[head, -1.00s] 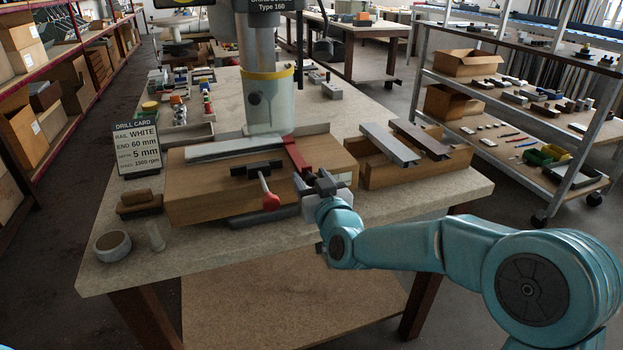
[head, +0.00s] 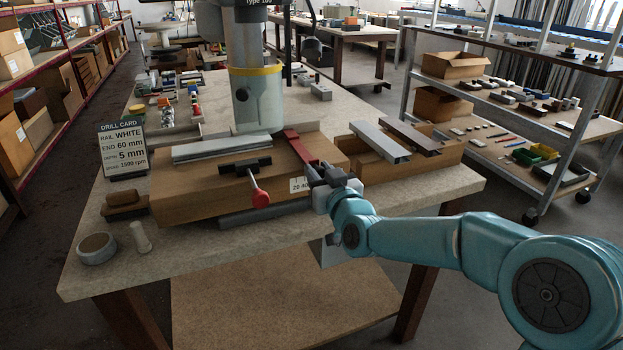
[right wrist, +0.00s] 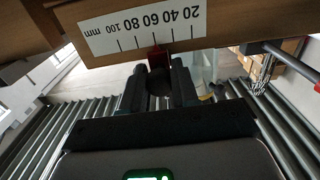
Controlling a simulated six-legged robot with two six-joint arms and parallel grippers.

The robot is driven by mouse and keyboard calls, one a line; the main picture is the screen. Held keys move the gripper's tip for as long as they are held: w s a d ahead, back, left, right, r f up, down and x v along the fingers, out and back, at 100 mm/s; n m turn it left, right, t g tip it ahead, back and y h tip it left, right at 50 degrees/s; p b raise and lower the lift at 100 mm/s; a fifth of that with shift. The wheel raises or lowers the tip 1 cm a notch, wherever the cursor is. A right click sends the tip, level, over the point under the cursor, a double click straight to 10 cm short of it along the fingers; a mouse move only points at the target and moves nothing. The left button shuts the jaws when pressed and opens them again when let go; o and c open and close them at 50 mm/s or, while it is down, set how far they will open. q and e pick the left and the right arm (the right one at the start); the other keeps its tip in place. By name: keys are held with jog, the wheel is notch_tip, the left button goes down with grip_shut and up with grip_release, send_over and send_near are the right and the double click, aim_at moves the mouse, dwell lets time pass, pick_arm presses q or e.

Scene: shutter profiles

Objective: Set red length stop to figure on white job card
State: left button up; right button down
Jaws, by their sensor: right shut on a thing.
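The red length stop (head: 300,148) lies across the right part of the wooden fixture (head: 200,195). My right gripper (head: 320,175) is shut on its front end; the red stop (right wrist: 158,57) also shows between the fingers in the right wrist view. The white scale (right wrist: 140,28) appears upside down there, marked 20 to 100 mm. The stop sits close to the 60 line; exact alignment is unclear. My left gripper is out of view.
A pale rail (head: 222,147) lies on the fixture behind a dark clamp with a red-knobbed lever (head: 260,198). The drill column (head: 252,95) stands behind. A wooden box with more profiles (head: 400,165) is at right. A brush and round pot (head: 96,247) are front left.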

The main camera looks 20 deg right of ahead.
jog(key=c, duration=0.9)
grip_release()
jog(key=s, duration=0.5)
jog(key=s+b, duration=0.1)
jog(key=s, duration=1)
jog(key=shift+s+d, duration=0.2)
jog(key=shift+d, duration=0.05)
